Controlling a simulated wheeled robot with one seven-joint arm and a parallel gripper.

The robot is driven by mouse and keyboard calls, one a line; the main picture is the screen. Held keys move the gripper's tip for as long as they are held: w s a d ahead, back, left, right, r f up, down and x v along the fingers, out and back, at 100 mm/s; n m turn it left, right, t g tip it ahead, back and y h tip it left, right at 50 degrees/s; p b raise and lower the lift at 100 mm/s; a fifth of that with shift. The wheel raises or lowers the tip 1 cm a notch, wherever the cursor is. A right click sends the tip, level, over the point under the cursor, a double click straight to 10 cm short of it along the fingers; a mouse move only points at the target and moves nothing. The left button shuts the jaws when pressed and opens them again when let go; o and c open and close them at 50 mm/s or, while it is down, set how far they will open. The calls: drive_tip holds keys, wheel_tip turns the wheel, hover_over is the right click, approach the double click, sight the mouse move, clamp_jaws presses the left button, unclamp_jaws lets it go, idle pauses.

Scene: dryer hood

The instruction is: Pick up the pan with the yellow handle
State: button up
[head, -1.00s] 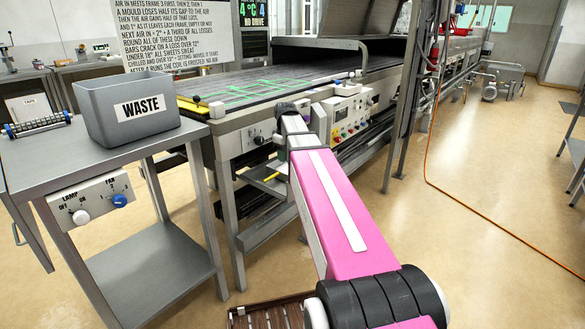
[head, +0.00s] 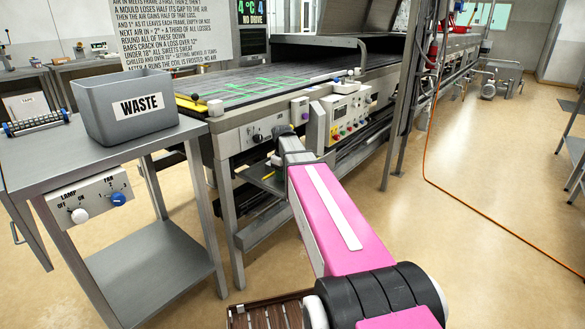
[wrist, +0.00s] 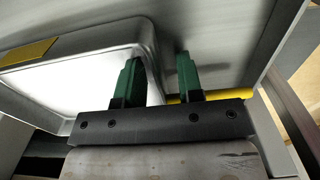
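In the wrist view, a shiny metal pan (wrist: 150,50) with a rounded corner and a bright inside fills the left half. A yellow bar (wrist: 187,98), which looks like its handle, shows partly behind my palm, between and beside the fingers. My gripper (wrist: 158,80) has two green fingers set apart. The left finger overlaps the pan's inside and the right one is outside its rim. Whether either touches the pan, I cannot tell. In the head view my gripper is hidden at the arm's far end, low by the machine's side, and the pan cannot be made out.
The conveyor machine's control box (head: 348,112) juts out just above my arm's end. A steel table (head: 30,160) with a grey waste bin (head: 128,105) stands at left. A yellow strip (wrist: 28,50) lies at the pan's upper left.

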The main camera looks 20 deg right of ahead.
clamp_jaws()
drive_tip(key=shift+r, duration=0.1)
